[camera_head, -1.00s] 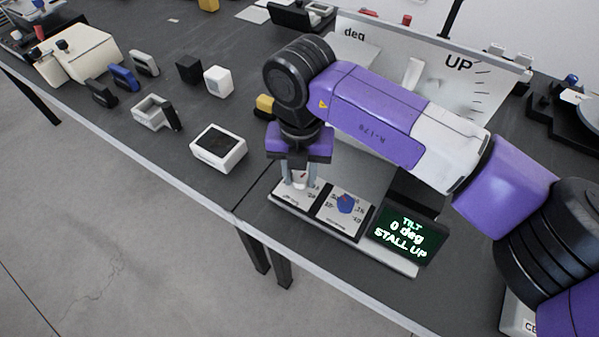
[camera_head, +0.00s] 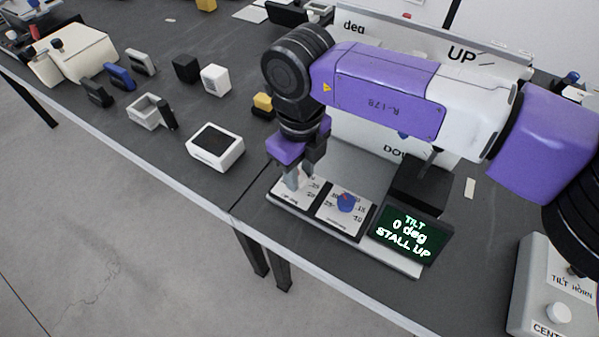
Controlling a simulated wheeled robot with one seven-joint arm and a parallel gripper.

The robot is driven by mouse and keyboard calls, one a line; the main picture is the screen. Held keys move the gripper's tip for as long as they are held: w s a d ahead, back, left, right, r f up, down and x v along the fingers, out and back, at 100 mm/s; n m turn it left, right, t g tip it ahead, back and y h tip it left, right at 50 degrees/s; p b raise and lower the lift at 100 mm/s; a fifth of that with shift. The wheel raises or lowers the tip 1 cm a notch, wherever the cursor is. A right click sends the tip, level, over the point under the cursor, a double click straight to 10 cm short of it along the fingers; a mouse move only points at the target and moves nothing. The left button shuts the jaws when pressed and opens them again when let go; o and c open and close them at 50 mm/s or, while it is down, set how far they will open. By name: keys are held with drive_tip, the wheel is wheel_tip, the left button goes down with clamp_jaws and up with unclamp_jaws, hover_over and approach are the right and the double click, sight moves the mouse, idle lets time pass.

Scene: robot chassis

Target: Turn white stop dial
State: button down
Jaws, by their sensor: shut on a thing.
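The white stop dial (camera_head: 294,181) is on the left half of a pale control panel (camera_head: 278,196) at the table's front edge. My gripper (camera_head: 297,177) points down over it, with its fingers shut on the dial from both sides. The fingers hide much of the dial, so its exact pointing angle cannot be told.
A white board (camera_head: 440,50) with "UP" stands behind, partly hidden by my arm. A black block (camera_head: 420,185) stands behind the display. A white-framed box (camera_head: 215,147) lies left of the panel. A grey box labelled "TILT HORN" (camera_head: 555,285) is at lower right.

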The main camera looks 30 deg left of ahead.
sight(300, 176)
drive_tip(key=shift+r+n+b, duration=0.1)
drive_tip(key=shift+n+b, duration=0.2)
drive_tip(key=shift+n, duration=1.5)
drive_tip(key=c, duration=1)
unclamp_jaws()
wheel_tip(300, 176, up, 8)
drive_tip(key=shift+f, duration=0.1)
